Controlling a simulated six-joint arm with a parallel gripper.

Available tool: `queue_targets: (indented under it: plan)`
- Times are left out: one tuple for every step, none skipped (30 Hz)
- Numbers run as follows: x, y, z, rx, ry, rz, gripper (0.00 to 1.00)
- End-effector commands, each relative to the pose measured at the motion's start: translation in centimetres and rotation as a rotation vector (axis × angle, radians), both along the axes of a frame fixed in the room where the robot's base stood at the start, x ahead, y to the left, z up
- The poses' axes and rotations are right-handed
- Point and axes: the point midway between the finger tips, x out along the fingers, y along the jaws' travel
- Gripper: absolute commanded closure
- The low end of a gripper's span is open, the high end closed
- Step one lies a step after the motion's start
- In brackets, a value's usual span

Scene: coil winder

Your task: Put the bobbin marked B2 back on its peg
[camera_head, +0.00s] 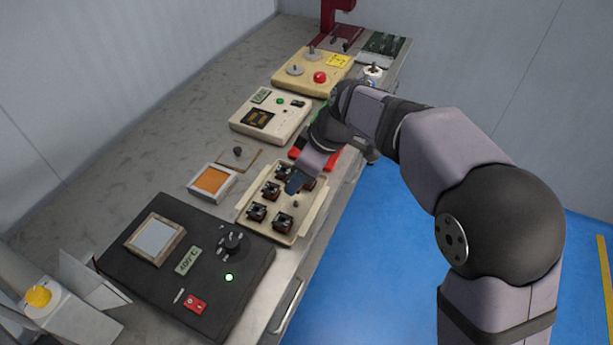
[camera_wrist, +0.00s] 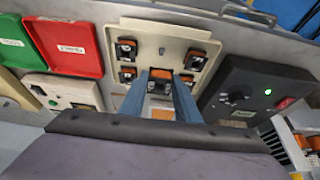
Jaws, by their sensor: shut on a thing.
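My gripper (camera_head: 294,188) is over the cream bobbin tray (camera_head: 245,219), fingers pointing down. In the wrist view, my two blue-grey fingers (camera_wrist: 161,82) are closed about a dark bobbin with an orange winding (camera_wrist: 160,73), near the middle of the tray. Its marking is not readable, so I cannot tell whether it is B2. Other dark bobbins stand at the tray's left (camera_wrist: 127,48) and right (camera_wrist: 195,60). A bare peg (camera_wrist: 161,50) stands at the middle of the tray's front row. In the head view my gripper partly hides the tray's far front corner.
A black control box (camera_head: 175,270) stands close to the tray's near end. A red bin (camera_wrist: 70,45) and a green bin (camera_wrist: 15,45) lie past its other end. An orange pad in a pale frame (camera_head: 212,182) lies behind the tray.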

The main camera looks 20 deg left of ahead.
Motion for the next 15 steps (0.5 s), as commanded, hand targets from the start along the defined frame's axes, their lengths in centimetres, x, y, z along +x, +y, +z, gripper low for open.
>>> queue_targets:
  plan:
    - [0.0, 0.0, -0.1, 0.000, -0.001, -0.001, 0.93]
    - [0.0, 0.0, -0.2, 0.000, -0.001, -0.001, 0.93]
    - [0.0, 0.0, -0.4, 0.000, 0.000, -0.002, 0.93]
    - [0.0, 0.0, -0.5, 0.000, 0.000, -0.002, 0.93]
    - [0.0, 0.0, -0.7, 0.000, 0.000, -0.002, 0.93]
    - [0.0, 0.0, -0.9, 0.000, 0.000, -0.002, 0.93]
    - [0.1, 0.0, -1.1, 0.000, 0.000, -0.002, 0.93]
    - [0.1, 0.0, -1.3, 0.000, 0.000, -0.003, 0.93]
    - [0.1, 0.0, -1.6, 0.001, -0.001, -0.004, 0.93]
    - [0.1, 0.0, -1.8, 0.001, -0.001, -0.004, 0.93]
    - [0.1, 0.0, -2.0, 0.001, -0.001, -0.004, 0.93]
    - [0.1, 0.0, -2.4, 0.001, -0.001, -0.004, 0.93]
    - [0.1, 0.0, -2.6, 0.001, -0.001, -0.004, 0.93]
    - [0.1, 0.0, -2.9, 0.001, -0.001, -0.004, 0.93]
    - [0.1, 0.0, -3.2, 0.001, -0.001, -0.004, 0.93]
